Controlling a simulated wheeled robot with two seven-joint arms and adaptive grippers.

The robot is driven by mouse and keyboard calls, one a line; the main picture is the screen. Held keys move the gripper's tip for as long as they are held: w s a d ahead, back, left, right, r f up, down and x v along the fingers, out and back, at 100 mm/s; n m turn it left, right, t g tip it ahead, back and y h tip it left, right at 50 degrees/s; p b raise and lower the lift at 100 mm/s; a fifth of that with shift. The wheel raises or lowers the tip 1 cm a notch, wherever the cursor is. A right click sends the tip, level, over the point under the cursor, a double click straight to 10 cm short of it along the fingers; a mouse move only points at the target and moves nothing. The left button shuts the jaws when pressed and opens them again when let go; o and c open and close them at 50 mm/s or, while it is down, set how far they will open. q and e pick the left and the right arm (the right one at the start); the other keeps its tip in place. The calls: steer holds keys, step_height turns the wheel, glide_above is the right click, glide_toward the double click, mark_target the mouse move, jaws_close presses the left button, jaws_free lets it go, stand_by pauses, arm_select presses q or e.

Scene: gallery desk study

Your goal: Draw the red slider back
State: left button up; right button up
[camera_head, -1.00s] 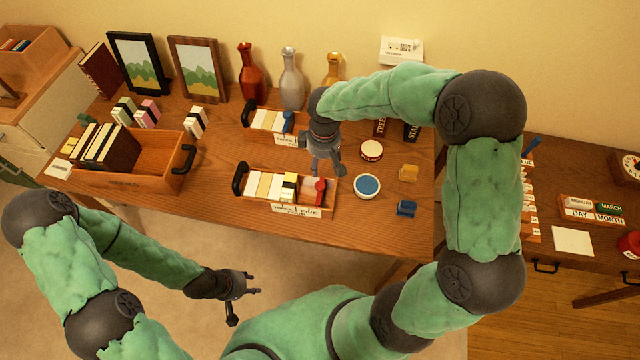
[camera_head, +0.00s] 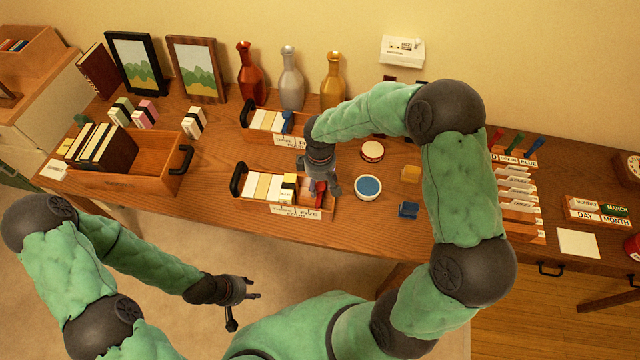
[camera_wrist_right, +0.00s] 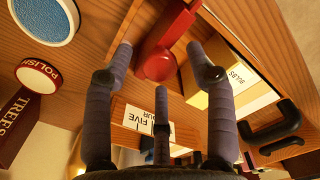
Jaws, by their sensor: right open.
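The red slider (camera_wrist_right: 158,64) has a rounded end and a narrower red bar running off it. In the head view only a little of the slider (camera_head: 321,187) shows, partly hidden by my right gripper (camera_head: 319,184). That gripper is open just over it. In the right wrist view its fingers stand on both sides of the slider's rounded end; contact cannot be told. My left gripper (camera_head: 243,291) is open and empty in front of the desk.
A second card tray (camera_head: 262,117) stands behind, and a book crate (camera_head: 150,183) at left.

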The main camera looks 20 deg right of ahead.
steer(key=shift+f, duration=0.15)
jaws_close()
steer(key=shift+s+d, duration=0.3)
steer(key=shift+d, duration=0.15)
jaws_free()
step_height(320, 180, up, 12)
stand_by(0.6)
stand_by(0.5)
